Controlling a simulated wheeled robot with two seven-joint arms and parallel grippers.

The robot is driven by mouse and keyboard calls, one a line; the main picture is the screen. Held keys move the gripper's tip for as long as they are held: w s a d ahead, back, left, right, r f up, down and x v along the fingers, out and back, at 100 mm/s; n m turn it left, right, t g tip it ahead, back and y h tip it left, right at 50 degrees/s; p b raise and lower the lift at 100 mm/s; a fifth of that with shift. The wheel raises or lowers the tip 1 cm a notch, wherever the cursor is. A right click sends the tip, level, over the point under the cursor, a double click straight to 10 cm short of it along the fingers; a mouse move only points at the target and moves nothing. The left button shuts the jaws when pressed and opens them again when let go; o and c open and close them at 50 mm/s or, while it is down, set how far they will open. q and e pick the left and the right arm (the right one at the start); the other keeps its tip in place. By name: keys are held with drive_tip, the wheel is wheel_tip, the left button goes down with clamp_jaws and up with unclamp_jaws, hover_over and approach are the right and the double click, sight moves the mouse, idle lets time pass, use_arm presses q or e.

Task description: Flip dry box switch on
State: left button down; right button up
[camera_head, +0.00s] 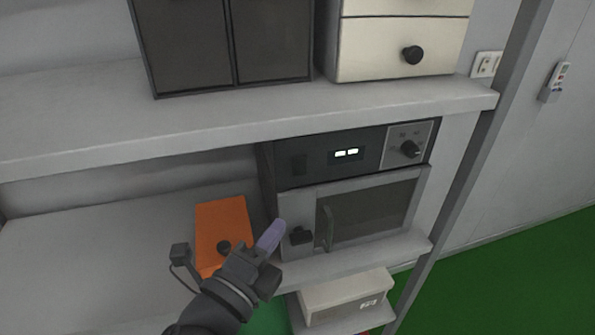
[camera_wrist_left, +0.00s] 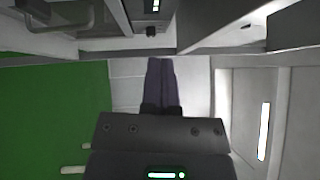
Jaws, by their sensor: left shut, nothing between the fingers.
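The dry box (camera_head: 300,205) looks like a grey cabinet with a lit display (camera_head: 346,153), standing on the middle shelf in the head view. A black rotary knob (camera_head: 410,148) is at the right of its top panel. A small black fitting (camera_head: 300,235) is low on its left front, beside the door handle (camera_head: 329,228). I cannot tell which of these is the switch. My left gripper (camera_head: 270,237) is shut and empty, just left of the black fitting; contact cannot be told. Its closed purple fingers show in the left wrist view (camera_wrist_left: 160,82). My right gripper is not in view.
An orange box (camera_head: 222,222) with a black knob lies left of the dry box. An upper shelf (camera_head: 420,97) overhangs it, carrying dark cabinets (camera_head: 190,45) and cream drawers (camera_head: 390,52). A pale box (camera_head: 345,293) sits below. The shelf's left part is clear.

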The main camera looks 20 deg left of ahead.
use_arm(q)
drive_tip(key=p, duration=0.1)
approach(307, 161)
drive_tip(key=w+d, duration=0.3)
drive_tip(key=shift+w+a+r, duration=0.15)
drive_tip(key=shift+w+a, duration=0.3)
drive_tip(key=shift+w, duration=0.4)
drive_tip(key=shift+w+a+r, duration=0.15)
drive_tip(key=shift+w+a, duration=0.3)
drive_tip(key=shift+w, duration=0.4)
drive_tip(key=shift+p, duration=0.3)
